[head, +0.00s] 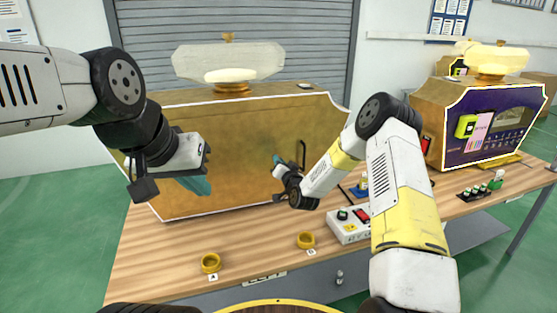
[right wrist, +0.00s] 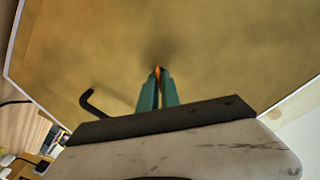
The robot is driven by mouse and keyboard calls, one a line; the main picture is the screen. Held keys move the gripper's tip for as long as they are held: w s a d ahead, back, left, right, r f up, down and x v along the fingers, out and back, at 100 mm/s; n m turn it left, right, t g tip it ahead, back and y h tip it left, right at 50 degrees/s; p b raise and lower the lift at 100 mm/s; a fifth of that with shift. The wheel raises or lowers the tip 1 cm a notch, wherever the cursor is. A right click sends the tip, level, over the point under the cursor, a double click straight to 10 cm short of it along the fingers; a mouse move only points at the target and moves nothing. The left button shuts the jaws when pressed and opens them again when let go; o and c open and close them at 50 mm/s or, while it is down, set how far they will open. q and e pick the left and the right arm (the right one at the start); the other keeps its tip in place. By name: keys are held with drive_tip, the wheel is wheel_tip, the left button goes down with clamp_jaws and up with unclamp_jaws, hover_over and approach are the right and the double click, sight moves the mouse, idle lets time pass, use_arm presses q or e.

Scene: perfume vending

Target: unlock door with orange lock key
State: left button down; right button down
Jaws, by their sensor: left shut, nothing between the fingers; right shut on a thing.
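The large gold cabinet (head: 225,140) stands on the wooden table, its flat gold front facing me; this front (right wrist: 215,45) fills most of the right wrist view. A black bent handle (head: 301,152) sticks out of it, also seen in the right wrist view (right wrist: 92,104). My right gripper (head: 277,160) is at the front, left of the handle. In the right wrist view its teal fingers (right wrist: 157,88) are shut on a small orange key (right wrist: 157,70), mostly hidden between the tips. I cannot tell whether the key is in the lock. My left gripper (head: 200,186) is shut and empty, left of the cabinet's middle.
Two yellow rings (head: 210,263) (head: 306,240) sit near the table's front edge (head: 150,285). A white control box (head: 349,226) with buttons stands right of the cabinet front. A second gold cabinet (head: 490,125) with a dark front and small bottles (head: 480,190) are further right.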

drive_tip(key=m, duration=1.1)
drive_tip(key=shift+d+f, duration=0.1)
drive_tip(key=shift+f, duration=0.05)
idle(0.3)
drive_tip(key=c, duration=1.6)
unclamp_jaws()
drive_tip(key=v, duration=0.7)
drive_tip(key=shift+s, duration=0.35)
drive_tip(key=shift+d, duration=0.1)
